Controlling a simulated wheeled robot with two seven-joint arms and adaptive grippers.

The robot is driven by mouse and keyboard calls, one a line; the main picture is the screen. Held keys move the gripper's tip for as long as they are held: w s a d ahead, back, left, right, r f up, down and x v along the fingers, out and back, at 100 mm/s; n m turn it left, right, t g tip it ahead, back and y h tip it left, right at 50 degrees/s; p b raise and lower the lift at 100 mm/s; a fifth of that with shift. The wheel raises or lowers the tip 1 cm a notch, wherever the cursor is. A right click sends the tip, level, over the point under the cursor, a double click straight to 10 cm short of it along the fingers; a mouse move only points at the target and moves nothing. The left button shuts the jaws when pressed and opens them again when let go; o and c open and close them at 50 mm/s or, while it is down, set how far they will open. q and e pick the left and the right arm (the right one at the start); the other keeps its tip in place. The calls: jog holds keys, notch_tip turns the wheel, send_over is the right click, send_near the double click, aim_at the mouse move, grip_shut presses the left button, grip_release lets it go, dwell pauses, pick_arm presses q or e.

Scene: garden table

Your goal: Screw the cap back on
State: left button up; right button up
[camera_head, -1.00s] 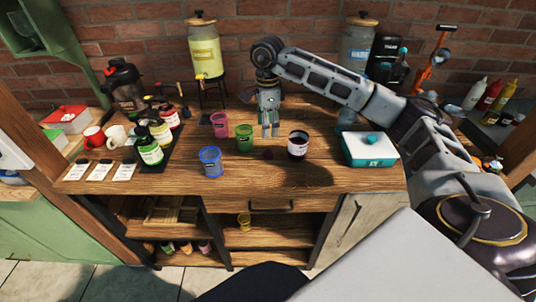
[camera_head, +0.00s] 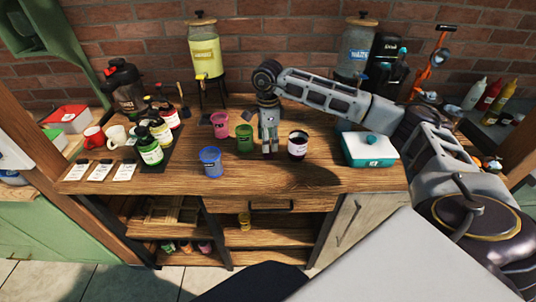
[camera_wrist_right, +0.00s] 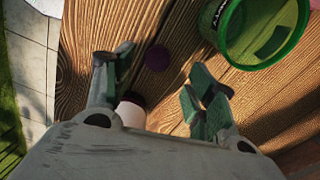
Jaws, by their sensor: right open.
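The cap is a small dark purple disc (camera_wrist_right: 157,58) lying flat on the wooden table in the right wrist view. In the head view my right gripper hides it. A jar (camera_head: 298,145) with a white label and a dark, uncapped mouth stands upright just right of the gripper. In the wrist view a pale, dark-rimmed part of this jar (camera_wrist_right: 132,112) shows behind the gripper body. My right gripper (camera_head: 270,150) points down, open and empty, low over the table. In the wrist view the cap shows between its fingers (camera_wrist_right: 162,66). My left gripper is not in view.
A green cup (camera_head: 244,138) stands close left of the gripper, with a blue cup (camera_head: 211,161) and a pink cup (camera_head: 220,125) beyond. A teal and white box (camera_head: 369,149) sits to the right. The table's front middle is clear.

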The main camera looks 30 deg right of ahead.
jog(key=shift+s+f, duration=0.1)
jog(key=shift+f, duration=0.25)
notch_tip(320, 180, down, 3)
jog(key=shift+s+r+p, duration=0.1)
jog(key=shift+p, duration=0.2)
jog(key=shift+f, duration=0.65)
jog(key=c, duration=0.7)
jog(key=shift+c, duration=0.2)
jog(key=shift+r, duration=0.8)
notch_tip(320, 180, up, 3)
jog(key=shift+r, duration=0.2)
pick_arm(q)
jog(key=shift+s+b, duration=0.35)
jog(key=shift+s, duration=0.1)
pick_arm(e)
jog(key=shift+r, duration=2.5)
